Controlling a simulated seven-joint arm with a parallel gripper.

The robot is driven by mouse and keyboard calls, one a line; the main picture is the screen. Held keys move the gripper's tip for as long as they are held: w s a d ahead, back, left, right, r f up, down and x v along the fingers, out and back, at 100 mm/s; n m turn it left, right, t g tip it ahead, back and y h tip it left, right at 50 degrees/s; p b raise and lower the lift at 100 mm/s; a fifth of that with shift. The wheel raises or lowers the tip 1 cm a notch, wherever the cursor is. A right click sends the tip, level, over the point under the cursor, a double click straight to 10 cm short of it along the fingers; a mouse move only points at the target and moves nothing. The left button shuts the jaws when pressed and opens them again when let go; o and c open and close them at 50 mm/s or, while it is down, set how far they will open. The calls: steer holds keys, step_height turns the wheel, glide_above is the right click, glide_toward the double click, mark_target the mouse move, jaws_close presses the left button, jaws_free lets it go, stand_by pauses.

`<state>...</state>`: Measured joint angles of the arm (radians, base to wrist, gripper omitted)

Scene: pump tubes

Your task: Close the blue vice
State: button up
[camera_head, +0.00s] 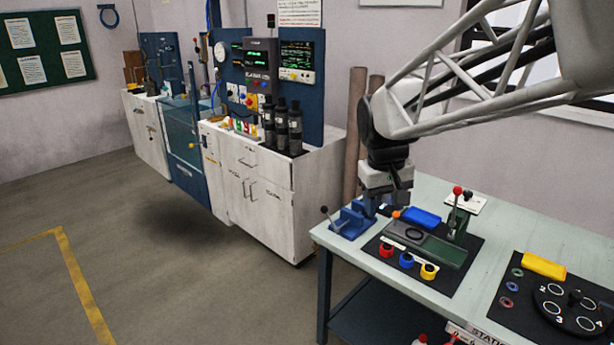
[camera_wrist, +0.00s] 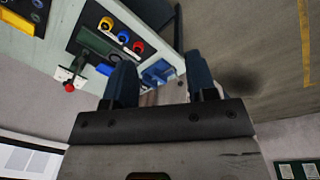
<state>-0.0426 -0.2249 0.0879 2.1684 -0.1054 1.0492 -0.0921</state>
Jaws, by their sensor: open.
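The blue vice (camera_head: 350,222) stands at the near left corner of the pale green table, with a dark ball-ended handle (camera_head: 325,211) sticking up on its left. My gripper (camera_head: 386,207) hangs just right of and above the vice, and its fingers hide part of the vice's right side. In the wrist view the blue vice (camera_wrist: 158,72) shows beyond and between the two fingers of my gripper (camera_wrist: 163,80). The fingers are apart and nothing is held between them. I cannot tell how far the vice jaws are apart.
A black mat (camera_head: 456,284) right of the vice holds a green fixture (camera_head: 440,249), a blue block (camera_head: 421,217) and red, blue and yellow rings. A red-knobbed lever (camera_head: 457,193) rises behind. A numbered black disc (camera_head: 574,305) is farther right. Floor left of the table is clear.

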steer(key=w+a+f+n+g, duration=0.1)
steer(key=w+a+f, duration=0.1)
steer(key=w, duration=1.2)
steer(key=n+g+h, duration=0.2)
steer(key=n+h, duration=0.1)
steer(key=n, duration=0.1)
glide_above(326, 212)
steer(key=w+a, duration=0.2)
step_height(326, 212, down, 24)
steer(key=shift+s+d+r, duration=0.15)
steer(key=shift+r, duration=0.05)
steer(key=shift+w+f, duration=0.3)
steer(key=shift+f, duration=0.1)
steer(key=shift+g, duration=0.3)
steer(key=shift+x, duration=3.85)
steer(key=shift+c, duration=0.5)
